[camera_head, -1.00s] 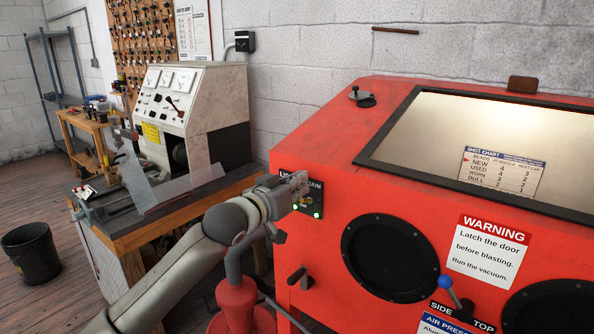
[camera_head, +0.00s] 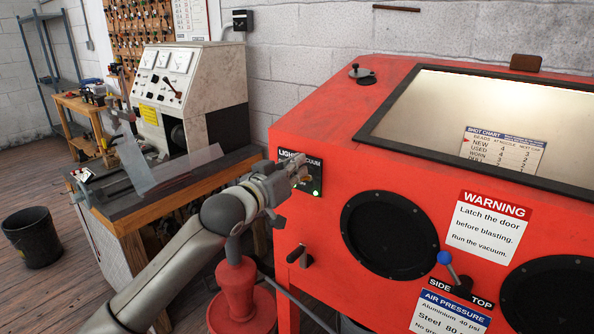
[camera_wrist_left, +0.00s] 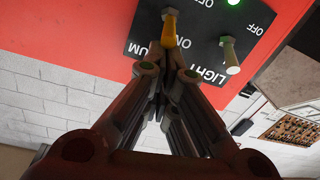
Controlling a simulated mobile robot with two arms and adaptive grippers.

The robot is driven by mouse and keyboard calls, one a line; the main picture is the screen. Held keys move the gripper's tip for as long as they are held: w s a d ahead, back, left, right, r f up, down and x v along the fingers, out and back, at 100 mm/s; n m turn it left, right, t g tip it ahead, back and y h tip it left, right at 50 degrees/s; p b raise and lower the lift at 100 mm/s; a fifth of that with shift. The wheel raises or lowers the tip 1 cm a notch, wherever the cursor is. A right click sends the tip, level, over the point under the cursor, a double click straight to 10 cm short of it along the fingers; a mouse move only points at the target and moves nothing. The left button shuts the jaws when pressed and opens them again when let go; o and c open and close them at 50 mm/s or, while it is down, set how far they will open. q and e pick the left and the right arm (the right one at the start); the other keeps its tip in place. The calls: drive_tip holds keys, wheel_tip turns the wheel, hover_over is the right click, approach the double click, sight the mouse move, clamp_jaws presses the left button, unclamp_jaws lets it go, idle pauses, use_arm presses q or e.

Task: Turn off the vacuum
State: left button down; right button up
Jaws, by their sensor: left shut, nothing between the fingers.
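The switch panel (camera_head: 313,166) is a dark plate labelled LIGHT and VACUUM on the front of the red blasting cabinet. My left gripper (camera_head: 300,172) is shut and empty right in front of it, hiding part of the plate. A green lamp (camera_head: 316,193) glows at the panel's lower right. In the left wrist view the panel is upside down. The vacuum toggle (camera_wrist_left: 169,30) has a yellowish lever that points toward ON, just beyond my shut fingertips (camera_wrist_left: 170,62); I cannot tell whether they touch. The light toggle (camera_wrist_left: 229,56) stands beside it. My right gripper is out of view.
The red cabinet (camera_head: 320,228) fills the right side, with round black glove ports (camera_head: 388,235) and a blue-knobbed lever (camera_head: 445,258). A black handle (camera_head: 300,256) sticks out below the panel. A test bench (camera_head: 150,222) stands left; a bucket (camera_head: 32,238) is on the floor.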

use_arm(q)
drive_tip(key=s+a+f+t+h+b, duration=0.2)
drive_tip(key=s+a+f+t+b, duration=0.2)
drive_tip(key=s+b, duration=0.4)
drive_tip(key=shift+a+f+h, duration=0.3)
drive_tip(key=shift+a+f, duration=0.45)
drive_tip(key=shift+a, duration=0.3)
idle(0.4)
drive_tip(key=shift+f, duration=0.1)
